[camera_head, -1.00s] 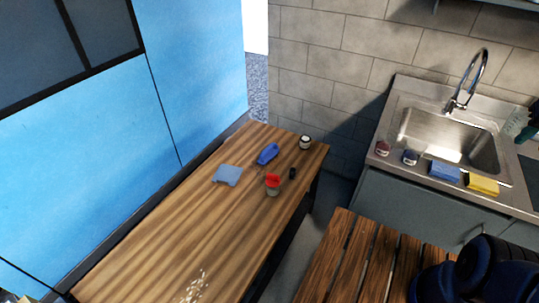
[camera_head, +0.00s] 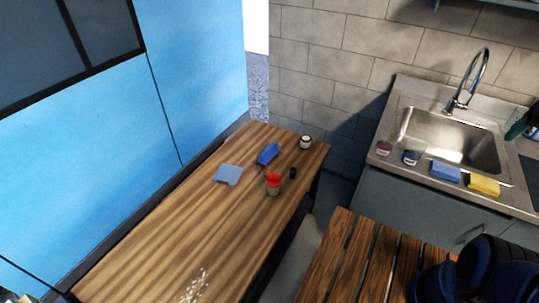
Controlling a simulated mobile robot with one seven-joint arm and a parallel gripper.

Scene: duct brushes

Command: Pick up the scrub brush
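A small blue object (camera_head: 268,153), which may be the scrub brush, lies on the long wooden table near its far end. It is too small for me to make out bristles. A flat light-blue cloth or pad (camera_head: 228,174) lies to its left, and a red-topped cup (camera_head: 273,184) stands nearer the table's right edge. My gripper is not in view; only a dark blue part of what seems to be my arm shows at the bottom right, far from the blue object.
A small dark item (camera_head: 293,173) and a white-and-dark jar (camera_head: 305,142) are close by. Pale crumbs (camera_head: 195,287) lie on the near tabletop (camera_head: 150,240). A slatted wooden surface (camera_head: 340,265) stands right. The sink counter holds a blue sponge (camera_head: 445,172) and a yellow sponge (camera_head: 484,184).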

